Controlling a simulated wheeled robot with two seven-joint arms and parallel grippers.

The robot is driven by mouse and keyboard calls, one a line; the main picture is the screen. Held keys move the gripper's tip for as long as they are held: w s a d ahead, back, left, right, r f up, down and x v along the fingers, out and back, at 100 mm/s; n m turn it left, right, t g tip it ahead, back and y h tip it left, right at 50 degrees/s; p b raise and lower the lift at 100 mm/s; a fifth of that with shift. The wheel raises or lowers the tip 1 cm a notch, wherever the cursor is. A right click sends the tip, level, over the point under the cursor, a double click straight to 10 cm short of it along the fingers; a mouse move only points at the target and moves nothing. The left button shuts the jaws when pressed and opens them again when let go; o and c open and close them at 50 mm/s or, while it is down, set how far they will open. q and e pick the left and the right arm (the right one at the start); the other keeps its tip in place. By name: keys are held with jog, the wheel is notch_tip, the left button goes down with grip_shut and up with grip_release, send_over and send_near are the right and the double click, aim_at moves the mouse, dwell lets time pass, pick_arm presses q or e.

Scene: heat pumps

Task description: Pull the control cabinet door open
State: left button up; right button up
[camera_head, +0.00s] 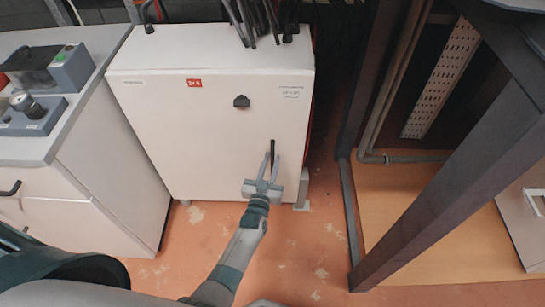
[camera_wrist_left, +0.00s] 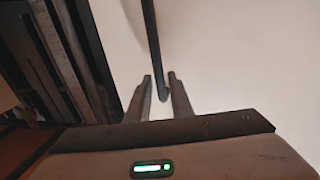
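The white control cabinet (camera_head: 185,130) stands in the middle of the head view, with its door shut. Its front carries a black knob (camera_head: 241,101) and a thin black vertical handle (camera_head: 272,152). My left gripper (camera_head: 270,160) is in front of the door at the handle. Its fingers are apart, one on each side of the handle. In the left wrist view the handle (camera_wrist_left: 152,45) comes down from the top and its lower end lies between the open fingertips (camera_wrist_left: 160,78). Whether a finger touches it I cannot tell. My right gripper is not in view.
A white counter (camera_head: 115,190) with a grey device (camera_head: 70,68) stands close on the left. Black cables (camera_head: 262,18) rise from the cabinet top. A dark metal frame (camera_head: 440,190) and pipes are on the right. Orange floor (camera_head: 310,250) lies open in front.

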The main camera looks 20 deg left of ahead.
pick_arm(q)
jog(key=shift+w, duration=0.9)
jog(key=shift+w+a, duration=0.1)
jog(key=shift+w, duration=0.2)
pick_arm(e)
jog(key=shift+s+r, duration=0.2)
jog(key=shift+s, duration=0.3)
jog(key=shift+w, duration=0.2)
pick_arm(q)
grip_shut()
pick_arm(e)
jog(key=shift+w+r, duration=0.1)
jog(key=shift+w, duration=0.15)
pick_arm(q)
jog(key=shift+s, duration=0.1)
